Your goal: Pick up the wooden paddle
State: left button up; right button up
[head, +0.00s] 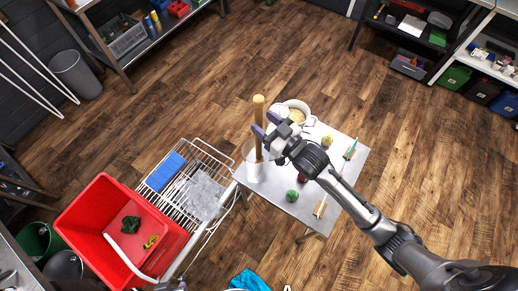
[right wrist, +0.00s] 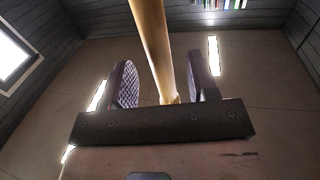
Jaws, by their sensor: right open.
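The wooden paddle (head: 258,112) stands upright in the head view, its tan shaft rising from a clear container (head: 253,170) on the small metal table. Its lower end is hidden by or inside that container. My right gripper (head: 264,132) is at the shaft, with its dark fingers on either side of it. In the right wrist view the paddle (right wrist: 153,45) passes between the two open fingers (right wrist: 160,85), nearer the right one. I cannot tell whether a finger touches it. My left gripper is not in view.
The wooden floor on the right is clear.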

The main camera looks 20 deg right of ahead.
jog(key=p+x, duration=0.1)
jog(key=x, duration=0.3)
jog(key=shift+w+a+f, duration=0.1)
jog(key=shift+w+a, duration=0.05)
grip_shut()
dwell(0.4)
